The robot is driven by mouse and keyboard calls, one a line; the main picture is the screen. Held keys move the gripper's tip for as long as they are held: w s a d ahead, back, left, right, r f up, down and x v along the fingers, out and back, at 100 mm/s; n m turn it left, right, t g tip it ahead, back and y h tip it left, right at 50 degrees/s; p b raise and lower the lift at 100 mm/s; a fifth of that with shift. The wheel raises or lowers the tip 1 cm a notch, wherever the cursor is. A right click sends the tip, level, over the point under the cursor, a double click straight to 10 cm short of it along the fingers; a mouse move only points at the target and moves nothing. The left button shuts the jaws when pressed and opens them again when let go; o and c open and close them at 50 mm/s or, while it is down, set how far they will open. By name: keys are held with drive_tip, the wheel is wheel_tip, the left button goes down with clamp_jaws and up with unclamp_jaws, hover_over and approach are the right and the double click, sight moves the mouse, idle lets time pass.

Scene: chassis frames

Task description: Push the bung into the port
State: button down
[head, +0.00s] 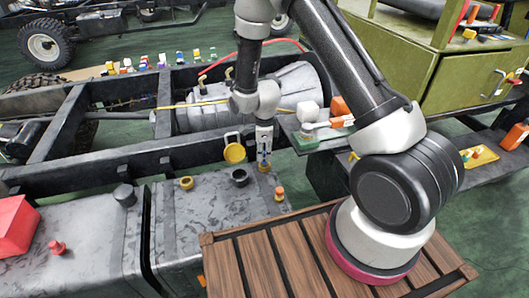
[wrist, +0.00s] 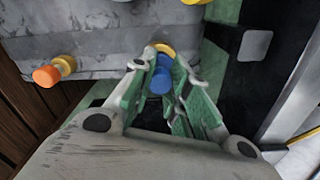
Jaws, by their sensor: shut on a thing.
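My gripper (head: 264,158) points straight down over the right end of the grey tank (head: 215,212). In the wrist view my gripper (wrist: 163,88) is shut on a blue bung (wrist: 160,76), held between its green-lined fingers. A yellow ring (wrist: 164,48), which looks like the port, shows just beyond the bung. In the head view a yellow ring (head: 264,168) shows directly under the fingertips. The bung's lower end is close to the ring and seems in line with it. I cannot tell whether it has entered the ring.
On the tank are an orange-and-yellow plug (head: 279,193), a dark collar (head: 240,177) with a raised yellow cap (head: 234,150), and another yellow collar (head: 186,183). The chassis rail (head: 120,163) runs behind. A cluttered tray (head: 310,138) stands close on the right.

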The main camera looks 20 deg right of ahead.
drive_tip(key=shift+f, duration=1.25)
drive_tip(key=c, duration=1.3)
unclamp_jaws()
drive_tip(key=shift+r, duration=0.1)
wheel_tip(320, 180, up, 12)
drive_tip(key=shift+f, duration=0.1)
